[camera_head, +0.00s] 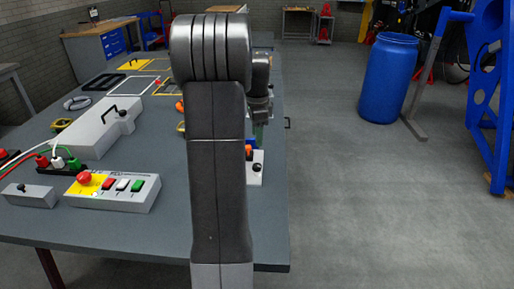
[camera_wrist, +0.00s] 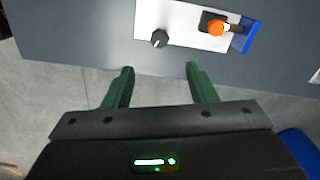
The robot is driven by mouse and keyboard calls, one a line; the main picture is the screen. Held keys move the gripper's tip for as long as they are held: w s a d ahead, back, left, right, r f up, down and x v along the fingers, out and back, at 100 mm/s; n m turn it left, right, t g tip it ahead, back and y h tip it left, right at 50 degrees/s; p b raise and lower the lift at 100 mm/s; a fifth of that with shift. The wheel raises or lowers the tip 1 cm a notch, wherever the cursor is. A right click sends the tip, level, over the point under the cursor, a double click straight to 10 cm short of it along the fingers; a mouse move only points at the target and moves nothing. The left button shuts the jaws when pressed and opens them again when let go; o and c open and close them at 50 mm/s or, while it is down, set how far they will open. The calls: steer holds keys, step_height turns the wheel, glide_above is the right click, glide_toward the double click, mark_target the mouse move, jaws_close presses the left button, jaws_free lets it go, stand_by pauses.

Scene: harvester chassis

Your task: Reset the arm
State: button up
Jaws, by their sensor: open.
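My gripper shows in the wrist view (camera_wrist: 160,72) with its two green fingers spread apart and nothing between them. It hovers over the edge of the grey table (camera_head: 90,222), with floor visible below the fingers. A white panel (camera_wrist: 185,22) with a black knob (camera_wrist: 160,38) and an orange-topped part (camera_wrist: 216,28) on a blue and black base lies just beyond the fingertips, apart from them. In the head view my arm stands upright in the middle and hides part of the table and most of that panel (camera_head: 256,175). The fingers are mostly hidden there.
On the table's left are a control box (camera_head: 115,190) with a red button and colored switches, a small grey box (camera_head: 30,195), a power strip with cables and a long grey case (camera_head: 95,130). A blue barrel (camera_head: 388,80) stands right. The floor between is clear.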

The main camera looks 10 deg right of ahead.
mark_target(257, 165)
steer(key=shift+r, duration=0.9)
steer(key=shift+f, duration=0.1)
step_height(257, 165, down, 14)
steer(key=shift+r+p, duration=0.1)
steer(key=shift+p, duration=0.25)
steer(key=shift+r, duration=0.2)
